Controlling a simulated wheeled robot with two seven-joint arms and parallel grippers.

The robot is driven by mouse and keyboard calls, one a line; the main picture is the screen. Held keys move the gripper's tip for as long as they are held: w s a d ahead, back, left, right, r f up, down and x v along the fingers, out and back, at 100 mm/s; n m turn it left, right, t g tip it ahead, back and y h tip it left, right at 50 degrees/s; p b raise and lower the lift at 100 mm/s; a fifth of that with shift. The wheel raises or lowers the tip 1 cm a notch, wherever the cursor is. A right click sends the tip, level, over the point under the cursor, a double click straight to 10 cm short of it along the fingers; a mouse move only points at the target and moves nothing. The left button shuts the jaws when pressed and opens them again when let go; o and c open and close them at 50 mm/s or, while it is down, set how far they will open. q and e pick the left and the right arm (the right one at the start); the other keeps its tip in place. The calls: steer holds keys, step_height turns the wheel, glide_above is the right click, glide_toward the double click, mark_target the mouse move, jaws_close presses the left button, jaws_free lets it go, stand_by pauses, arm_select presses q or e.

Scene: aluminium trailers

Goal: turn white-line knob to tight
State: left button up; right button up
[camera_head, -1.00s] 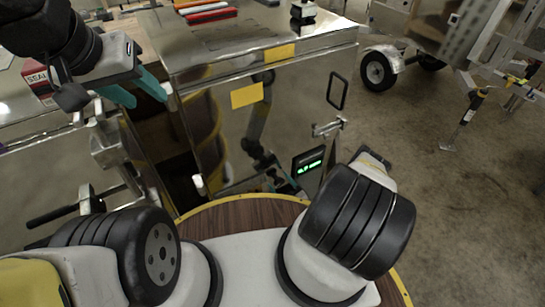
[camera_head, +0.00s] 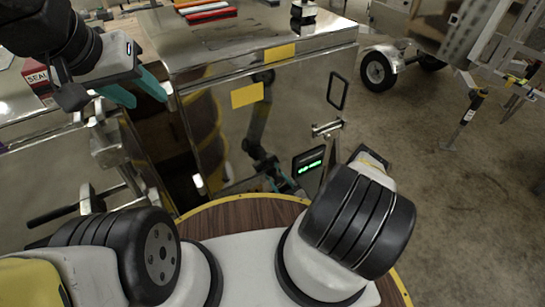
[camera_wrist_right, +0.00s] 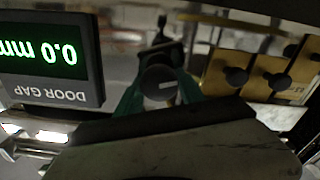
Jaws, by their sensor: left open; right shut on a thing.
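The white-line knob (camera_wrist_right: 158,88) is a dark round knob with a short white line, which lies about level in the right wrist view. The teal fingers of my right gripper (camera_wrist_right: 160,95) are shut on it from both sides. Beside it a dark display (camera_wrist_right: 50,60) marked DOOR GAP shows upside down and reads 0.0 mm in green. The display also shows in the head view (camera_head: 309,164), low on the shiny cabinet's front. The knob is not clear in the head view. My left gripper (camera_head: 149,98) is open and empty at the cabinet's upper left corner.
The shiny metal cabinet (camera_head: 300,110) has yellow labels, a black-framed slot and mirror-like reflections. Other dark knobs (camera_wrist_right: 237,76) sit on tan plates to the right in the wrist view. A trailer wheel (camera_head: 378,70) stands at back right.

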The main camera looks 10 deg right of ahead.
steer(key=m, duration=0.5)
steer(key=shift+d, duration=0.1)
steer(key=m, duration=0.5)
steer(key=shift+d+m, duration=0.1)
steer(key=shift+m, duration=0.3)
steer(key=m, duration=0.5)
steer(key=shift+d+f, duration=0.1)
steer(key=shift+f, duration=0.05)
steer(key=m, duration=0.5)
steer(key=shift+f+m, duration=0.15)
steer(key=shift+m, duration=0.25)
steer(key=o, duration=1.3)
steer(key=v, duration=0.7)
steer(key=shift+s+d, duration=0.15)
steer(key=shift+s, duration=0.2)
